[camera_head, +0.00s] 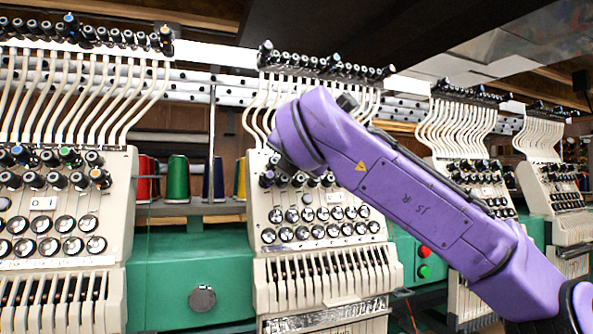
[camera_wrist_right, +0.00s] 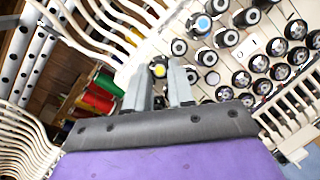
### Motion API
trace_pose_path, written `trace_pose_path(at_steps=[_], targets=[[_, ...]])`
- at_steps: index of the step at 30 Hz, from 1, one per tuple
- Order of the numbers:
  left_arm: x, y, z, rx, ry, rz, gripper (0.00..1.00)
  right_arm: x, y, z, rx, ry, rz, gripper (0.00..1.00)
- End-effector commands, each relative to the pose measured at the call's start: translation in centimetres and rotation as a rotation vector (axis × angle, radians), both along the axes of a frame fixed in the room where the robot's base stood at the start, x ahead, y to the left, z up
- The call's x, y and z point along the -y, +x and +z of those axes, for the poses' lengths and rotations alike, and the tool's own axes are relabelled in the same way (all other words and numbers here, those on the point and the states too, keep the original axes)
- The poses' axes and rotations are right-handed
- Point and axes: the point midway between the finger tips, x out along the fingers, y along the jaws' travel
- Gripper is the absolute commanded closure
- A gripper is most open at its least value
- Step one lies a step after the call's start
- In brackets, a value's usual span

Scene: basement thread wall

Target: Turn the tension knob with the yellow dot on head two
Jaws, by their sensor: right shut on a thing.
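The knob with the yellow dot (camera_wrist_right: 159,70) shows in the right wrist view, a dark round knob between my right gripper's fingertips (camera_wrist_right: 163,74). The grey fingers are shut on it from both sides. Head two (camera_head: 325,285) is the cream machine head in the middle of the head view, with rows of dark knobs on its face. My purple right arm reaches from the lower right across the upper part of that head and hides the gripped knob and the right gripper there. My left gripper is in neither view.
More dark knobs, one with a blue dot (camera_wrist_right: 203,24), sit close to the right gripper. Thread cones, including a green cone (camera_head: 178,179), stand left of head two. Another head (camera_head: 72,250) is at far left. Cream thread tubes (camera_head: 90,95) rise above the heads.

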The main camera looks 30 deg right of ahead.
Motion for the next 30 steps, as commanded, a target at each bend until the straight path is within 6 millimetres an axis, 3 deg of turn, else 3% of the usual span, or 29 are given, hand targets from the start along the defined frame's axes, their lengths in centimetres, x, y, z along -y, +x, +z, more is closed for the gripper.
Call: trace_pose_path(at_steps=[12, 30], targets=[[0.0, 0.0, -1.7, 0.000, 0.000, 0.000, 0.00, -0.3, 0.1, 0.2, 0.086, 0.357, -0.142, 1.00], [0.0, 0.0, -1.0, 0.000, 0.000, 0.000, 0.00, -0.3, 0.4, 0.9, 0.209, 0.875, -0.346, 1.00]])
